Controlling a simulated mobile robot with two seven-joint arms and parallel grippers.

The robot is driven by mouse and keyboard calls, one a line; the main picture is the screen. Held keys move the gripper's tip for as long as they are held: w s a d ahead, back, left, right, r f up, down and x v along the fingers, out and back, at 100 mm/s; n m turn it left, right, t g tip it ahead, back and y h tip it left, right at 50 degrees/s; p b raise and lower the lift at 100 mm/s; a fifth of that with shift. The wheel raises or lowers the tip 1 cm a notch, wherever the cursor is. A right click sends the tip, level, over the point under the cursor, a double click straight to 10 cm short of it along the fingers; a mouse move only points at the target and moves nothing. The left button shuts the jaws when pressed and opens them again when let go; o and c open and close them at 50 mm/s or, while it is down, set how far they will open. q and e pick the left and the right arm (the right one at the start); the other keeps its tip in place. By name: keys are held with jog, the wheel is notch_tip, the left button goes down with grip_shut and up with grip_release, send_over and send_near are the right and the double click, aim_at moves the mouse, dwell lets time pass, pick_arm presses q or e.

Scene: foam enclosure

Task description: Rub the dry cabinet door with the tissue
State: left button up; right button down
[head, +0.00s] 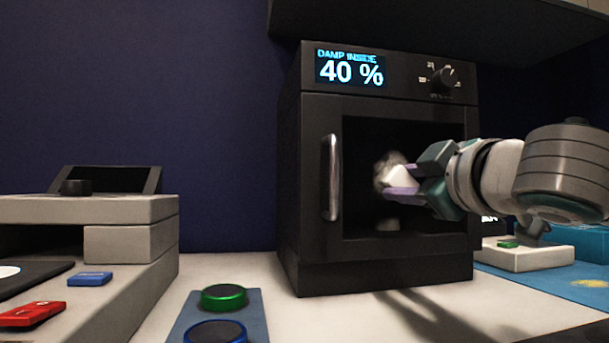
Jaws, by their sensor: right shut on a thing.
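The dry cabinet (290,190) is a black box at the centre of the head view. Its door (361,268) has a dark window and a silver vertical handle (333,178) on the left side, and it looks closed. The lit display (349,68) reads "DAMP INSIDE 40 %". My right gripper (393,181) comes in from the right, in front of the window, and is shut on a crumpled white tissue (399,176). I cannot tell whether the tissue touches the glass. My left gripper is not in view.
A grey stepped unit (130,243) with blue and red pieces stands at the left. Green (224,297) and blue-rimmed (215,332) round items sit on a blue strip at the front. A dark shelf (430,25) hangs above the cabinet. A blue mat (555,287) lies at the right.

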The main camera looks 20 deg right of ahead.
aim_at(365, 173)
jog(key=shift+w+a+p, duration=0.2)
jog(key=shift+a+p, duration=0.05)
jog(key=shift+a, duration=0.5)
jog(key=shift+w+a+p, duration=0.15)
jog(key=shift+a+p, duration=0.05)
jog(key=shift+a, duration=0.55)
jog(key=shift+w+a+p, duration=0.2)
jog(key=shift+a+p, duration=0.05)
jog(key=shift+a, duration=0.5)
jog(key=shift+r+p, duration=0.85)
jog(key=shift+s+d+f, duration=0.15)
jog(key=shift+d+f, duration=0.05)
jog(key=shift+d, duration=0.25)
jog(key=shift+s+d+b, duration=0.15)
jog(key=shift+s+d, duration=0.05)
jog(key=shift+d, duration=0.65)
jog(key=shift+s+d+b, duration=0.15)
jog(key=shift+d, duration=0.65)
jog(key=shift+d+r+p, duration=0.1)
jog(key=shift+d+p, duration=0.15)
jog(key=shift+p, duration=0.3)
jog(key=shift+w+a+p, duration=0.25)
jog(key=shift+a+p, duration=0.1)
jog(key=shift+a, duration=0.85)
jog(key=shift+w+a+p, duration=0.25)
jog(key=shift+a+p, duration=0.05)
jog(key=shift+a, duration=0.85)
